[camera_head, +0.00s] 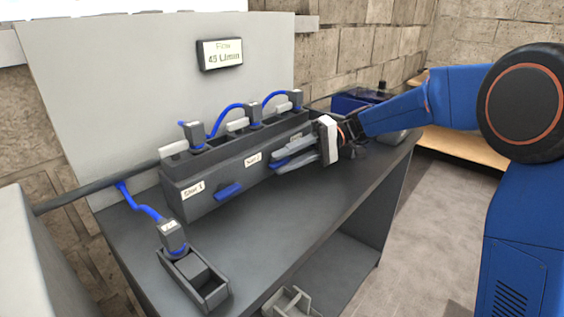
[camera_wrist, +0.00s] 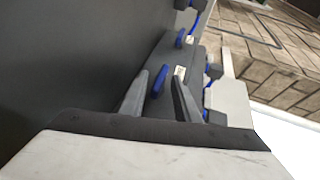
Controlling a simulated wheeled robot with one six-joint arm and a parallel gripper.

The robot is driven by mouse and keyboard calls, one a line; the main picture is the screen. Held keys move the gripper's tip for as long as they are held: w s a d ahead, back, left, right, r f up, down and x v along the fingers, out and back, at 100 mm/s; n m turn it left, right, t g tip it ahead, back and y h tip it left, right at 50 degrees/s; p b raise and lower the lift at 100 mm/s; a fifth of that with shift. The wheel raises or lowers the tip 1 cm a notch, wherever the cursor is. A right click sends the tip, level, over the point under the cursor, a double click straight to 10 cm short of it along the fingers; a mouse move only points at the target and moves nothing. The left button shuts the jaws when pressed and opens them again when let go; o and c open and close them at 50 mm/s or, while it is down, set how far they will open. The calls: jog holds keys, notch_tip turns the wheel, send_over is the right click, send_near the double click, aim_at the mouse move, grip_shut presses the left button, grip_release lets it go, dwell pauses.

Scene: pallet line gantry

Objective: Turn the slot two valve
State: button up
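The slot two valve has a blue handle (camera_head: 279,162) on the front of the grey manifold box (camera_head: 212,199), beside a white "Slot 2" label (camera_head: 252,159). In the head view, my gripper (camera_head: 276,161) reaches in from the right and partly hides this handle. In the wrist view, my gripper (camera_wrist: 159,84) is open, with a blue handle (camera_wrist: 157,82) between its two fingers and a gap on each side. How deep the handle sits between the fingers is hard to tell. The slot one handle (camera_head: 229,191) is to the left, below its "Slot 1" label (camera_head: 193,189).
Several blue-hosed connectors (camera_head: 194,135) stand on top of the box. A display (camera_head: 220,54) on the back panel reads a flow of about 45 L/min. A loose connector (camera_head: 172,237) sits at a small tray (camera_head: 213,301). The bench front (camera_head: 290,217) is clear.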

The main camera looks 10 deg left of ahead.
jog(key=v, duration=1.6)
jog(key=shift+w, duration=0.15)
